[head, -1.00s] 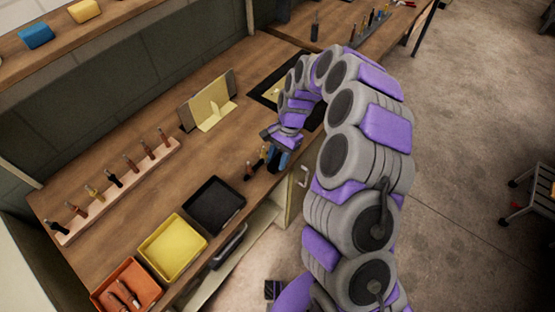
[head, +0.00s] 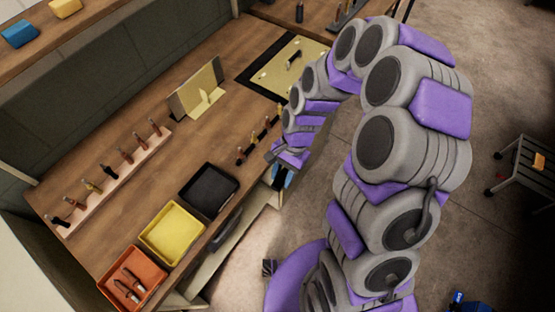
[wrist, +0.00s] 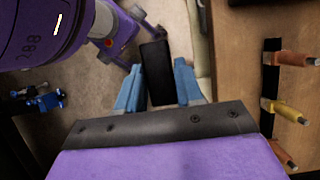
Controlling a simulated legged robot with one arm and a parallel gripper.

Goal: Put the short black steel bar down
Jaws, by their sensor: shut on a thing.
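The short black steel bar (wrist: 155,62) shows in the wrist view between the two blue fingers of my gripper (wrist: 157,88), its far end pointing away from the wrist. My gripper is shut on it. In the head view my gripper (head: 279,175) hangs just off the front edge of the wooden bench (head: 135,165), with its blue fingers partly hidden by the wrist.
A black tray (head: 208,207), a yellow tray (head: 172,232) and an orange tray (head: 133,278) with tools line the bench front. A tool rack (head: 112,180) and a cream bracket (head: 200,92) stand behind. A cream panel (head: 292,68) lies further right.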

